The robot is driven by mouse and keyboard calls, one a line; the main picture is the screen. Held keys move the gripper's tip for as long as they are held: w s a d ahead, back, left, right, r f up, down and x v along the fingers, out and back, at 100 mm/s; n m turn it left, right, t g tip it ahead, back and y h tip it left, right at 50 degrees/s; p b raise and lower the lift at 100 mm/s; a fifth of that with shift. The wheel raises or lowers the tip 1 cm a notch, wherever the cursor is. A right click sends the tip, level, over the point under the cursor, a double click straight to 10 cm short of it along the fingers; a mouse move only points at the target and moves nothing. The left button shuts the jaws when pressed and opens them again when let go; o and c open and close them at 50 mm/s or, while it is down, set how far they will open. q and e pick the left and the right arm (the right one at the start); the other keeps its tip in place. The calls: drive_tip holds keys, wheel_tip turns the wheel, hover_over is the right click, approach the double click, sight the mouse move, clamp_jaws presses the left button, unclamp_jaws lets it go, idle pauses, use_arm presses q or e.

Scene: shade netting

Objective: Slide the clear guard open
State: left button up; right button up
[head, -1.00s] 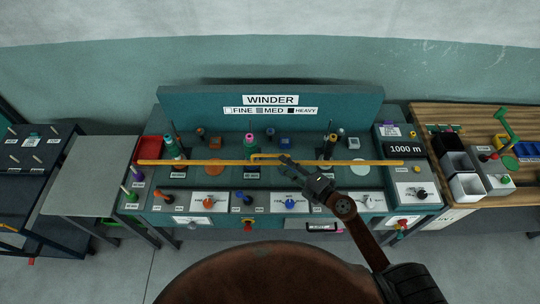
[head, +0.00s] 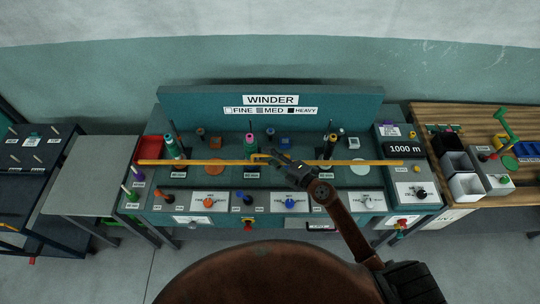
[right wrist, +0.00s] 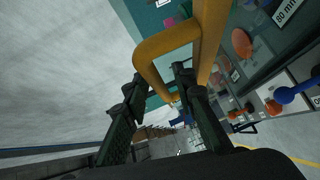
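The clear guard shows mainly by its long yellow edge bar (head: 210,162), which runs across the winder bench; its see-through panel is hard to make out. A yellow loop handle (head: 259,156) stands at the middle of the bar. My right gripper (head: 277,157) is at the right end of this handle. In the right wrist view the handle (right wrist: 152,62) looms large, and the two dark fingers of my right gripper (right wrist: 160,80) stand apart on either side of its outer bar. I cannot tell whether either finger touches it. My left gripper is not in view.
The winder bench (head: 160,218) carries several spools, posts and coloured knobs. A sign panel (head: 350,105) stands behind. A grey side table (head: 85,180) is at left, and a wooden bench (head: 440,115) with bins is at right.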

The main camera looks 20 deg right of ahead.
clamp_jaws()
idle(0.5)
